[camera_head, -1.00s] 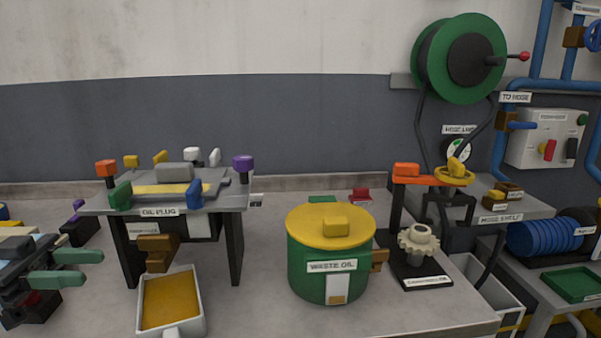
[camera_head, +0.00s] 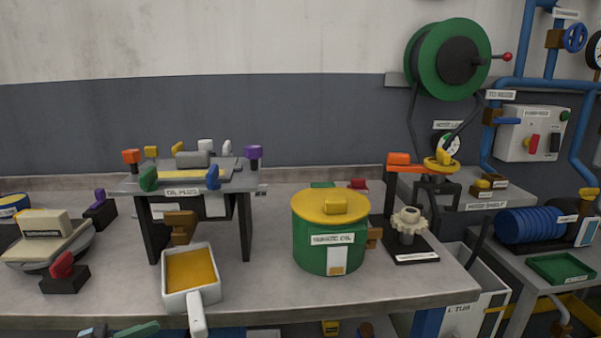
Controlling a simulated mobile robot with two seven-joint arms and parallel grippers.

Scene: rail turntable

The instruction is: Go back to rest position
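My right gripper is not in view.
On the table (camera_head: 262,292) stand the oil plug stand (camera_head: 152,232), a white-handled pan of yellow oil (camera_head: 197,301) and the green waste oil pot (camera_head: 316,254) with its yellow lid. A red-knobbed block (camera_head: 63,280) is at left. A hose reel (camera_head: 427,62) hangs on the wall.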

